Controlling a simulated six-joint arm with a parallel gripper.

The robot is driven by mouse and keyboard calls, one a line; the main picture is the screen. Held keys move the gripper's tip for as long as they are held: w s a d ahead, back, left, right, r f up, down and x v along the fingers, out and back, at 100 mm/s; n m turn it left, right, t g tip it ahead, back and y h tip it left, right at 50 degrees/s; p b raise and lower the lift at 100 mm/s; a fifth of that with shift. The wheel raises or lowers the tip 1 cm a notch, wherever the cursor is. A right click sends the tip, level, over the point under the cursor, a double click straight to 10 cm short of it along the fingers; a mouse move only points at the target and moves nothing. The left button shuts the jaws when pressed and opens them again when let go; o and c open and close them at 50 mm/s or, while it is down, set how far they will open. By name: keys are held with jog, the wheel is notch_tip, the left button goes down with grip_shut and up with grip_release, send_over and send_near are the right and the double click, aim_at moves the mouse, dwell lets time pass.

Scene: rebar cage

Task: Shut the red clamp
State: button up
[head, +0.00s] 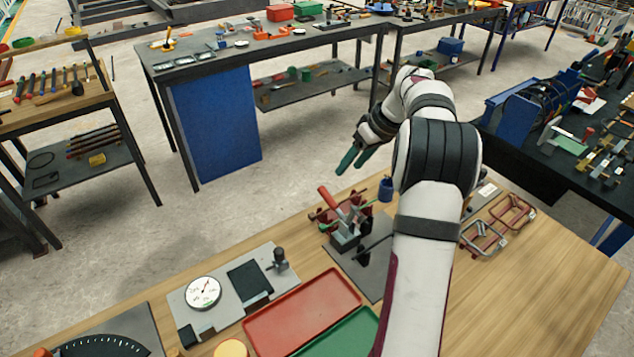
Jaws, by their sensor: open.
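The red clamp (327,197) stands on a dark plate (377,265) near the far edge of the wooden bench. Its red handle is raised and tilted up to the left. Grey and dark red metal parts and a grey-green block (345,242) show below the handle. My gripper (352,168), with dark green fingers, is open and empty. In the picture it sits above and slightly right of the clamp's handle, apart from it. My arm hides part of the plate and the clamp's right surroundings.
A blue cup (385,189) stands right of the clamp. A dial gauge (203,292), a red tray (302,311) and a green tray (345,335) lie to the left and in front. Red and grey frames (511,211) lie on the right. The bench's front right is clear.

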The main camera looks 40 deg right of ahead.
aim_at(328, 193)
jog(key=x, duration=1.2)
jog(key=shift+w+a+f, duration=0.15)
jog(key=shift+a+f, duration=0.05)
jog(key=shift+f, duration=0.15)
grip_shut()
dwell(0.6)
